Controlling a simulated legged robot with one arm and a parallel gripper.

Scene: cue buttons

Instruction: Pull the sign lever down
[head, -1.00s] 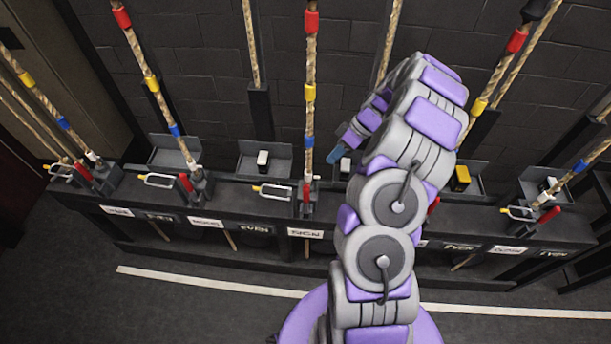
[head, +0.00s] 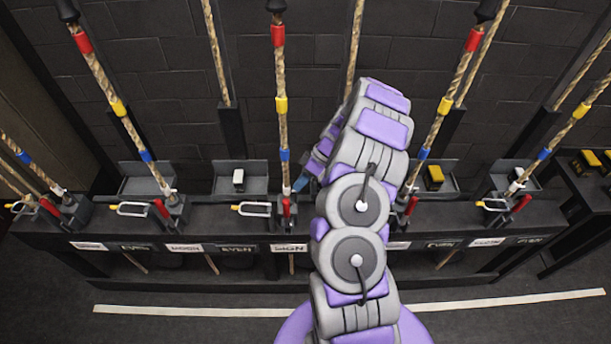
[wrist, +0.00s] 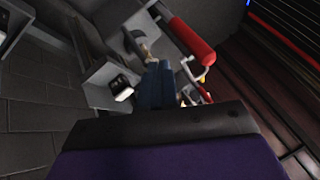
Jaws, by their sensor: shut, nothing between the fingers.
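The lever with the red handle (head: 286,208) stands on the black rail above the white SIGN label (head: 289,248), at the foot of a rope with red, yellow and blue bands. The handle looks upright. My gripper (head: 299,184) is just right of the rope and slightly above the handle, partly hidden by my arm. In the wrist view my blue fingers (wrist: 155,86) are shut and empty. A red handle (wrist: 192,40) lies close to their right there, seemingly the sign lever's. I cannot tell whether they touch.
Similar rope levers stand along the rail, with red handles to the left (head: 162,208) and right (head: 522,203). A wire loop with a yellow end (head: 252,208) sits left of the sign lever. A white block (head: 238,178) stands in a tray behind. A white line (head: 190,312) crosses the floor.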

